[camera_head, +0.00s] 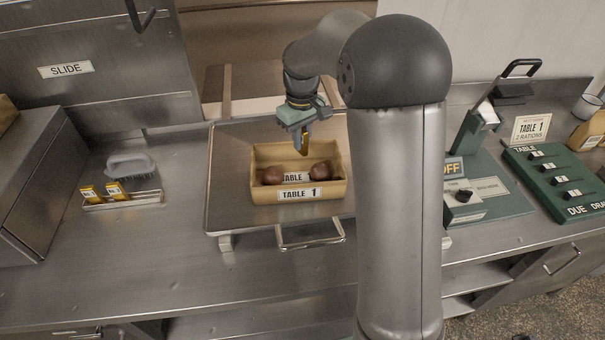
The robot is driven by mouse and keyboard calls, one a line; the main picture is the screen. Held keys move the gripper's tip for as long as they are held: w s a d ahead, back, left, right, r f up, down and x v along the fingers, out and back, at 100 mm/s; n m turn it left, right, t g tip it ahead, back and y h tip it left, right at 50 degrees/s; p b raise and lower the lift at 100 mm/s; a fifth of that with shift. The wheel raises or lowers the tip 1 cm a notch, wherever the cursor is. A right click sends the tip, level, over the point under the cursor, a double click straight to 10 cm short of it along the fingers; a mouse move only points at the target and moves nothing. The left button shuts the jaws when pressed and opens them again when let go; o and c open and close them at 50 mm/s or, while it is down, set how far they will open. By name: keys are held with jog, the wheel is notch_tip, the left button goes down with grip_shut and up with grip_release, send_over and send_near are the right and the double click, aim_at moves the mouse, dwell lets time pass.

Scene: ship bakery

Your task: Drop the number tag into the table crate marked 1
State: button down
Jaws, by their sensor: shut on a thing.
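The tan crate (338,189) has a "TABLE 1" label on its front and stands on a metal tray. Two brown round loaves, a left one (273,175) and a right one (321,171), lie inside it, with a white card (296,177) reading "TABLE" between them. My gripper (304,147) is over the crate, pointing down, shut on a small yellow number tag (305,144). The tag's number is not readable. It hangs above the loaves, near the back part of the crate; its exact height is hard to tell.
Two more yellow tags (90,193) stand in a rack (140,199) at left, before a grey scoop-like thing (130,165). The metal tray (228,195) has a front handle. A green switch panel (556,178) and a "TABLE 1, 2 RATIONS" card (531,128) are at right. My arm hides the middle right.

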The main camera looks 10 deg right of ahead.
aim_at(302, 152)
notch_tip(302, 152, down, 5)
jog(key=b, duration=0.3)
jog(key=shift+r, duration=0.1)
jog(key=c, duration=1.3)
grip_release()
notch_tip(302, 152, up, 18)
jog(key=shift+f+b, duration=0.25)
jog(key=shift+b, duration=0.3)
